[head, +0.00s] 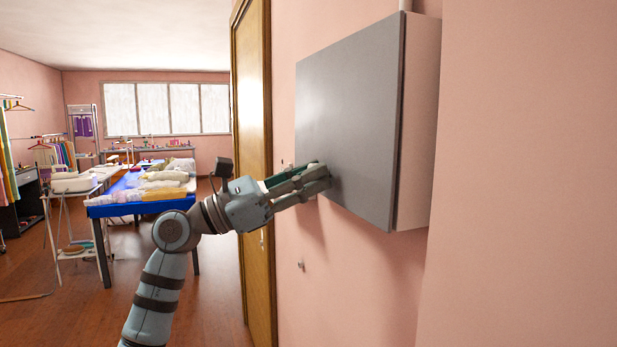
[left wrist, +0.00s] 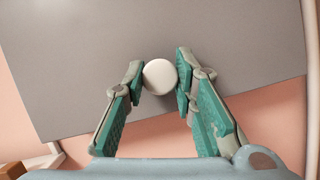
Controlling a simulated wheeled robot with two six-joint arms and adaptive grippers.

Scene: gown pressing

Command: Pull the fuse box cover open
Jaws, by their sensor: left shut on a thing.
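The fuse box (head: 417,125) is a pale box on the pink wall with a flat grey cover (head: 350,110). The cover lies flat against the box front, with no gap that I can see. My left gripper (head: 322,180) reaches the lower left part of the cover. In the left wrist view the grey cover (left wrist: 130,60) fills most of the picture, and a round white knob (left wrist: 160,76) sits between the fingers of my left gripper (left wrist: 161,84), which is shut on it. In the head view the gripper hides the knob. My right gripper is not in view.
A brown wooden door frame (head: 252,170) stands on the wall left of the box. A small wall fitting (head: 301,265) is below the gripper. A blue table with folded cloth (head: 140,207) stands farther back. Wooden floor (head: 215,310) lies open beside my arm.

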